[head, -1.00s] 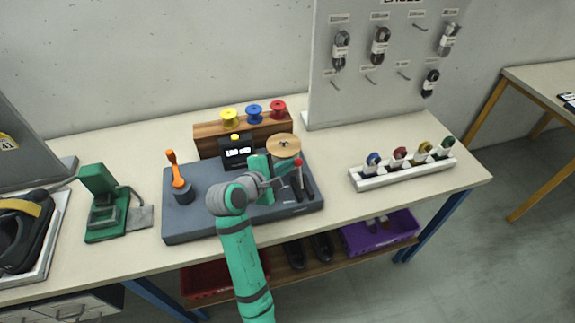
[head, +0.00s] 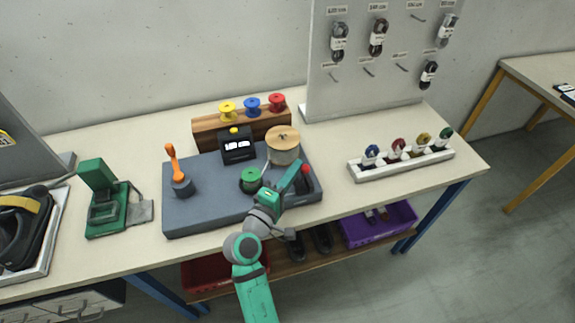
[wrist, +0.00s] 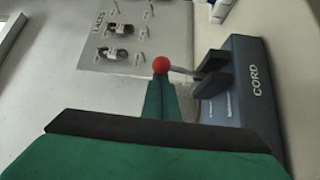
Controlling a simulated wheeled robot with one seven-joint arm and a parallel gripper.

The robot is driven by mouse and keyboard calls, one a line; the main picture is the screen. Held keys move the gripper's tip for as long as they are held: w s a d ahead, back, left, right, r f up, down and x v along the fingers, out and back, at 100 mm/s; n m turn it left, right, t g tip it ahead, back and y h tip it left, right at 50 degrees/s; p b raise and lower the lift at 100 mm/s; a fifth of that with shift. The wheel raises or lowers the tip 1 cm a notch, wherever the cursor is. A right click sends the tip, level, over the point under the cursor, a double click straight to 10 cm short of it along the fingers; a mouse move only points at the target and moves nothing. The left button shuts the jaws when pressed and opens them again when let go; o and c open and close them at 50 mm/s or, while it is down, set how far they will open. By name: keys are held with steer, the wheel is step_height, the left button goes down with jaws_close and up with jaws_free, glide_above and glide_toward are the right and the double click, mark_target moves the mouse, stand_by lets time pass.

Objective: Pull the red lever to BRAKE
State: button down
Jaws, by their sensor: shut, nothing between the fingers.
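The red lever (head: 305,169) stands at the right end of the grey machine base (head: 215,205). In the wrist view its red ball knob (wrist: 161,64) tops a thin grey rod coming from a dark slotted housing (wrist: 214,76). My gripper (head: 297,168) is shut and empty, with its tip right beside the knob. In the wrist view my green fingers (wrist: 160,98) end just at the knob; I cannot tell whether they touch it. No BRAKE marking is readable; the base's side shows "CORD".
A green spool (head: 250,180), a round wooden-topped drum (head: 283,147), a small display (head: 237,146) and an orange lever (head: 174,164) are on the base. A spool rack (head: 210,130) stands behind. A white tray (head: 400,163) is to the right, with bare table between.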

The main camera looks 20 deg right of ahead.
steer(key=shift+s+a+f, duration=0.1)
steer(key=shift+s+f, duration=0.15)
steer(key=shift+s, duration=0.35)
steer(key=shift+s+f, duration=0.2)
steer(key=shift+s, duration=0.35)
steer(key=shift+s, duration=0.1)
steer(key=shift+s+a+f, duration=0.1)
steer(key=shift+a+f, duration=0.1)
steer(key=f+v, duration=0.2)
steer(key=v, duration=0.7)
steer(key=shift+a, duration=0.2)
